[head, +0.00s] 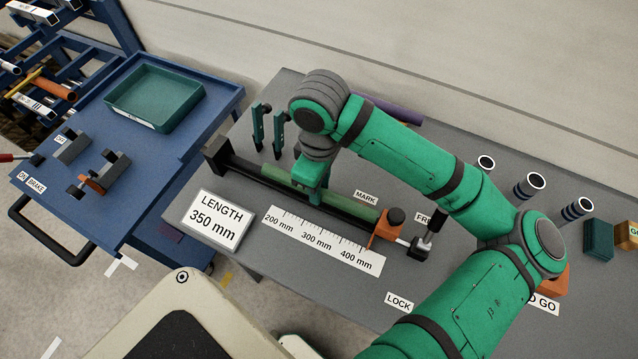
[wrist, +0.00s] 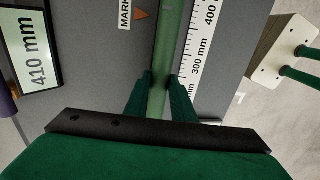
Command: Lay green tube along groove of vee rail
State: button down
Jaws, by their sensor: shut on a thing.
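The green tube (head: 345,203) runs lengthwise along the black vee rail (head: 245,174) on the grey bench. My gripper (head: 310,195) is over the middle of the tube, pointing down, shut on it. In the wrist view the tube (wrist: 162,60) passes between the two fingers of my gripper (wrist: 160,88). The tube looks lined up with the rail in the head view. I cannot tell whether it rests in the groove or is held just above it. The gripper hides part of tube and rail.
An orange stop (head: 384,236) with a dark knob is at the rail's right end. A ruler strip (head: 322,240) and a "LENGTH 350 mm" sign (head: 213,219) lie in front. A purple tube (head: 392,106) is behind my arm. A blue table (head: 205,120) with a green tray (head: 152,125) stands left.

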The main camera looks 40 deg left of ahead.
jog(key=shift+f, duration=1.05)
jog(key=c, duration=1.4)
grip_release()
jog(key=shift+c, duration=0.2)
notch_tip(320, 180, up, 11)
jog(key=shift+f, duration=0.1)
jog(key=shift+w, duration=0.1)
